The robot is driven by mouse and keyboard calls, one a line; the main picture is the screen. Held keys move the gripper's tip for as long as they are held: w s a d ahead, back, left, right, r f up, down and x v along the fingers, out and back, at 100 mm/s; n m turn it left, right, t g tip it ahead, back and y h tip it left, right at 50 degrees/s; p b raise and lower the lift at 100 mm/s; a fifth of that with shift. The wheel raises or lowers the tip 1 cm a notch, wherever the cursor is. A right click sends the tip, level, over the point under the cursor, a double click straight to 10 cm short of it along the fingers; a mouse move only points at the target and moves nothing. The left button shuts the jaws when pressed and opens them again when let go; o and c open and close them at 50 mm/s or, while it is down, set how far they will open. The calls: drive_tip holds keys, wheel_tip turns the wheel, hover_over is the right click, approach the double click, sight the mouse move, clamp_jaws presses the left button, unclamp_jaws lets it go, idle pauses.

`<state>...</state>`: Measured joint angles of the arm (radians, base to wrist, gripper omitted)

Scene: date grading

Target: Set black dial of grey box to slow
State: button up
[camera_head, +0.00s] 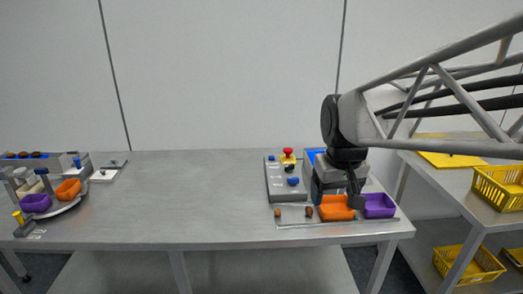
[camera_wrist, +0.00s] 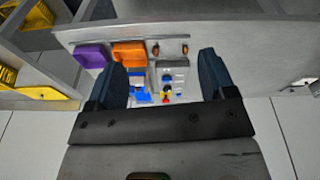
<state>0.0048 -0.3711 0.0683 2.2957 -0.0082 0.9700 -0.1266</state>
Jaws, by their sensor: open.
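The grey box (camera_head: 285,187) is a long panel with several small controls on the right part of the table. A small black dial (camera_head: 289,168) sits on it, just in front of a red knob on a yellow base (camera_head: 288,154). The dial's setting is too small to read. The box also shows between my fingers in the wrist view (camera_wrist: 181,71), with the red knob nearest me.
An orange tray (camera_head: 333,212) and a purple tray (camera_head: 379,205) stand front right, with two brown dates (camera_head: 309,212) beside them. Blue knobs (camera_head: 293,182) flank the dial. The table's middle (camera_head: 180,195) is clear. Yellow baskets (camera_head: 500,187) stand at right.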

drive_tip(key=w+n, duration=0.1)
drive_tip(key=w, duration=1.2)
drive_tip(key=n+g, duration=0.2)
drive_tip(key=n, duration=0.2)
hover_over(289, 168)
drive_tip(key=f, duration=1.4)
drive_tip(key=shift+w+d, duration=0.15)
drive_tip(key=shift+w, duration=0.15)
drive_tip(key=shift+w+f+n, duration=0.3)
drive_tip(key=shift+w+f, duration=0.1)
drive_tip(key=shift+w, duration=0.1)
drive_tip(key=shift+f, duration=0.2)
drive_tip(key=shift+f, duration=3.7)
drive_tip(key=shift+c, duration=0.2)
